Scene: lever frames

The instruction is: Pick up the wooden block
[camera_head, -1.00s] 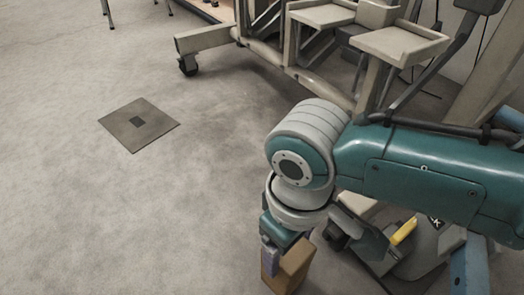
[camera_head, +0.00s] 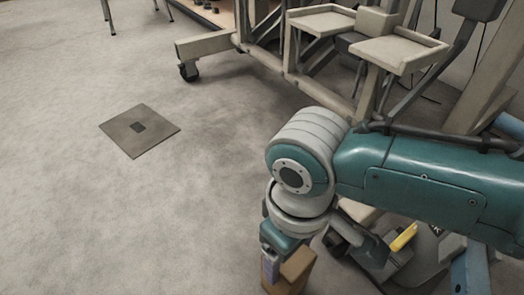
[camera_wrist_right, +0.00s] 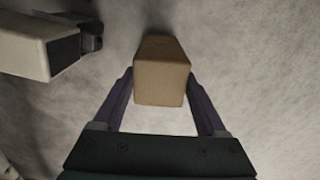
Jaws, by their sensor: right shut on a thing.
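The wooden block (camera_head: 293,272) is tan and box-shaped, at the bottom of the head view below my right wrist. In the right wrist view the block (camera_wrist_right: 161,80) sits between the two purple fingers of my right gripper (camera_wrist_right: 160,92), one finger against each side. My right gripper (camera_head: 271,266) is shut on the block in the head view too, where only one finger shows clearly. The block's lower end is cut off by the head picture's edge, and I cannot tell its height above the floor. My left gripper is not in view.
A flat dark square plate (camera_head: 140,131) lies on the grey floor at left. A beige wheeled frame (camera_head: 212,46) with trays stands at the back right. A pale beam end (camera_wrist_right: 40,45) is close on the left in the wrist view. The floor at left is mostly clear.

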